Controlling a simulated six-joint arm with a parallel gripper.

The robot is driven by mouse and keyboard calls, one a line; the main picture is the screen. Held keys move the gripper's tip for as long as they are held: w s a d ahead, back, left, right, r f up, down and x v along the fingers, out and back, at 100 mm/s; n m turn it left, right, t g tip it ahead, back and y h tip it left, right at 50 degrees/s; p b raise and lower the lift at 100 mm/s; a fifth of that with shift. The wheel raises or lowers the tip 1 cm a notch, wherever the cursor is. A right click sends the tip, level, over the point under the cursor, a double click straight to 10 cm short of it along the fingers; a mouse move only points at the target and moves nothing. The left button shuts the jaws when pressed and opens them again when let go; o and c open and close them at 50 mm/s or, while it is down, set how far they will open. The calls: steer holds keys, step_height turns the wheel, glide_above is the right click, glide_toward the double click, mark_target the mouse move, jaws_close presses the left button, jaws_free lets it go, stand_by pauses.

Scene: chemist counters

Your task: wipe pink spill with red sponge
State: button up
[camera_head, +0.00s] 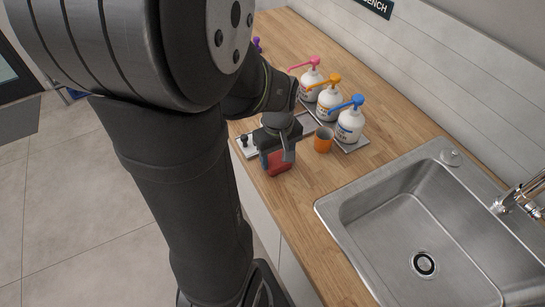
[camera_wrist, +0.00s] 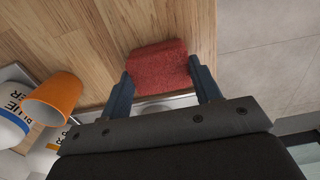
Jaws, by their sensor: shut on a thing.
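The red sponge (camera_head: 279,165) is a rough red block near the front edge of the wooden counter, left of the sink. In the wrist view the sponge (camera_wrist: 158,66) sits between the two fingers of my gripper (camera_wrist: 163,82), which is shut on it. In the head view my gripper (camera_head: 276,155) points down over the counter edge, and my arm covers part of this area. Whether the sponge touches the counter is not clear. I see no pink spill in either view; my arm or the sponge may hide it.
An orange cup (camera_head: 323,140) stands close to the right of my gripper. Pump bottles with pink (camera_head: 311,82), orange (camera_head: 329,100) and blue (camera_head: 350,122) tops stand on a tray (camera_head: 356,146) behind. The sink (camera_head: 415,215) is at right. Bare counter (camera_head: 300,205) lies between sponge and sink.

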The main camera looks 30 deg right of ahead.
steer(key=shift+d+f, duration=0.15)
steer(key=shift+d, duration=0.35)
steer(key=shift+d+r, duration=0.2)
steer(key=shift+d, duration=1.3)
steer(key=shift+d+r, duration=0.6)
steer(key=shift+r, duration=0.25)
step_height(320, 180, up, 6)
steer(key=shift+a, duration=0.1)
